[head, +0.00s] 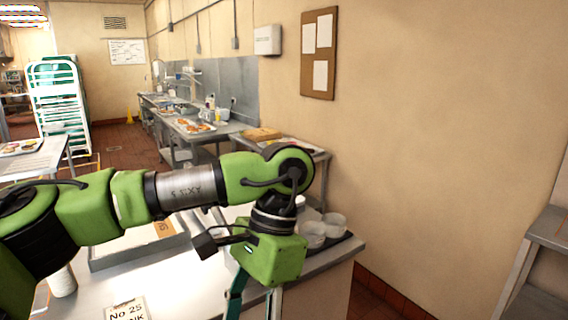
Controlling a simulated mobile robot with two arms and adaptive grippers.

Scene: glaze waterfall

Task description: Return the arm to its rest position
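My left arm comes in from the left and reaches across the steel counter (190,285). Its green wrist bends down, and my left gripper (254,303) points downward over the counter near its right end. Its two teal fingers stand apart with bare counter showing between them, and I see nothing held there. The fingertips are cut off by the bottom edge of the view. My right gripper is not in view.
White bowls (312,234) stand on a dark tray (340,243) right of my wrist. A sign card (127,310) and a white cup (62,283) are at lower left. A shallow tray (140,247) lies behind my arm. A steel shelf (546,229) stands far right.

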